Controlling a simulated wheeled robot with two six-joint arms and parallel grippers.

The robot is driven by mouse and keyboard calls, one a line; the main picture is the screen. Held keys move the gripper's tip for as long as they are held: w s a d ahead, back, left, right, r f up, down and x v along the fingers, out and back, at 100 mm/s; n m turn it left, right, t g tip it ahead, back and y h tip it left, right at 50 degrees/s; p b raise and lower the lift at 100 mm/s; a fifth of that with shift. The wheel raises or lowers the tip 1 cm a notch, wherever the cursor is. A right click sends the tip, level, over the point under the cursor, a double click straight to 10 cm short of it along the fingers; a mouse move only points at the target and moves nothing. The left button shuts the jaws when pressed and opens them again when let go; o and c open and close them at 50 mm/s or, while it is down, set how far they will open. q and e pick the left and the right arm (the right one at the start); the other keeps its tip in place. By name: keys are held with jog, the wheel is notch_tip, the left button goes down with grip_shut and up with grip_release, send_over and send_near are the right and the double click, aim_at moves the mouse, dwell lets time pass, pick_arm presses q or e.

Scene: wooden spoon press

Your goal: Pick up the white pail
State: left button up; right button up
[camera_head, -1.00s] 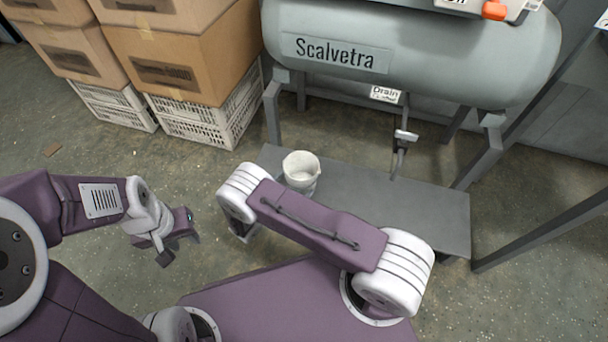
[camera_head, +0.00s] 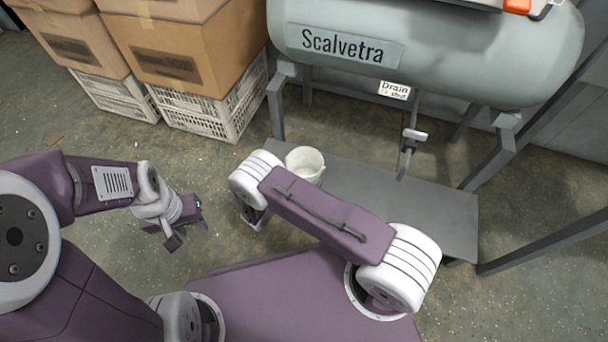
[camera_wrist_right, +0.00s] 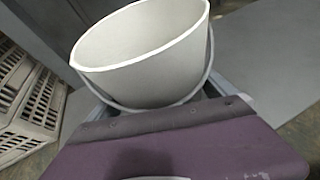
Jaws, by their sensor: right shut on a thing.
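The white pail (camera_head: 306,162) is at the left end of the grey plate under the tank, partly hidden by my right arm. In the right wrist view the pail (camera_wrist_right: 140,55) is large and close, slightly tilted in the picture, with its thin wire handle hanging around its front. My right gripper (camera_wrist_right: 155,105) is shut on the pail; its fingertips are mostly hidden below it. I cannot tell whether the pail touches the plate. My left gripper (camera_head: 188,232) is open and empty over the floor at left, away from the pail.
The grey tank (camera_head: 425,50) marked "Scalvetra" hangs above the plate (camera_head: 420,205) on metal legs. A drain valve (camera_head: 412,140) comes down right of the pail. Cardboard boxes (camera_head: 190,50) on white crates (camera_head: 205,115) stand at back left. Floor near my left gripper is clear.

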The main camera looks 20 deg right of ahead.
aim_at(314, 160)
jog(key=r+p, duration=0.2)
jog(key=r, duration=0.1)
jog(key=r+p, duration=0.2)
jog(key=shift+d+r, duration=0.1)
jog(key=shift+d, duration=0.15)
jog(key=s+d+r+p, duration=0.1)
jog(key=d+r+p, duration=0.4)
jog(key=d, duration=0.6)
jog(key=shift+r+p, duration=0.25)
jog(key=shift+p, duration=0.85)
